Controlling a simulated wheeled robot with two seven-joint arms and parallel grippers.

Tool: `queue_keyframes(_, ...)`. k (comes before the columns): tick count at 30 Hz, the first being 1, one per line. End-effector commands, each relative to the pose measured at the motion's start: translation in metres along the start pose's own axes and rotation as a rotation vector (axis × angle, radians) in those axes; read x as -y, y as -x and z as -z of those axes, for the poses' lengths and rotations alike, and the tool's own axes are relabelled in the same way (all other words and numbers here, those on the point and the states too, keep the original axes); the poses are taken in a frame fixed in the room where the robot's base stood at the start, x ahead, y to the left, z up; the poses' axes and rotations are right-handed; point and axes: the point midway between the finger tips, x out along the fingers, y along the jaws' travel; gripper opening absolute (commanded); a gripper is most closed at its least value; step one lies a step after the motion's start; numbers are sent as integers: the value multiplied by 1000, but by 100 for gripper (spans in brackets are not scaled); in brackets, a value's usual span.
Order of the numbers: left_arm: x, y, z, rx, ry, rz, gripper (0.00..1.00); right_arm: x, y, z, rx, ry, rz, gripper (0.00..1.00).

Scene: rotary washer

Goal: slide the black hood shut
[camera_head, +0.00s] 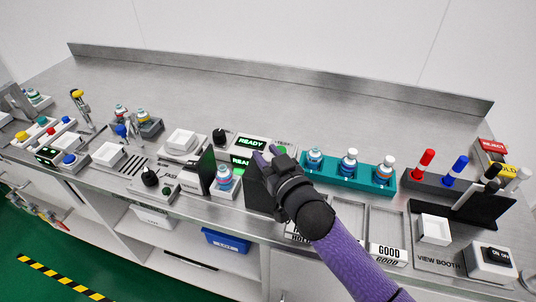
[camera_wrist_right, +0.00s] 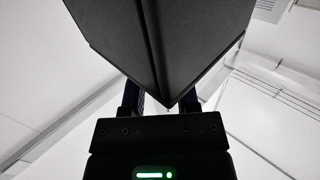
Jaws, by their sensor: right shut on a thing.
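The black hood (camera_head: 257,188) stands on the bench right of a bottle with a white cap (camera_head: 224,178), with a gap between them, so the bottle is in plain view. My right gripper (camera_head: 267,155) is at the hood's top edge and is shut on it. In the right wrist view the dark hood (camera_wrist_right: 155,45) fills the top centre, with its lower corner between the fingers of my right gripper (camera_wrist_right: 160,103). The gripper and wrist cover part of the hood in the head view. My left gripper is not in view.
A dark upright panel (camera_head: 207,170) stands left of the bottle. Green READY displays (camera_head: 251,143) sit behind. A teal rack (camera_head: 350,182) with several bottles is right of my wrist. A black knob (camera_head: 150,177) is at the left. The bench's back strip is clear.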

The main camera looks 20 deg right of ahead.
Motion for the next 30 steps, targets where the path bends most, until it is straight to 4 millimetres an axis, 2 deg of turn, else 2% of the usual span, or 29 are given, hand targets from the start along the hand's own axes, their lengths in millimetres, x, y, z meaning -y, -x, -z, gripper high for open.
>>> queue_keyframes(5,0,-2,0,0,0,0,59,5,-5,-1,-1,-4,-1,0)
queue_keyframes(12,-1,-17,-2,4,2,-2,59,46,-47,-3,-2,-7,-1,0)
queue_keyframes(18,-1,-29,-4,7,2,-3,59,70,-70,-3,0,-2,-1,0)
queue_keyframes(29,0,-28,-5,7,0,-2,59,74,-74,0,-1,0,1,0)
queue_keyframes(30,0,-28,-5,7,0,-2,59,74,-74,0,-1,0,1,44)
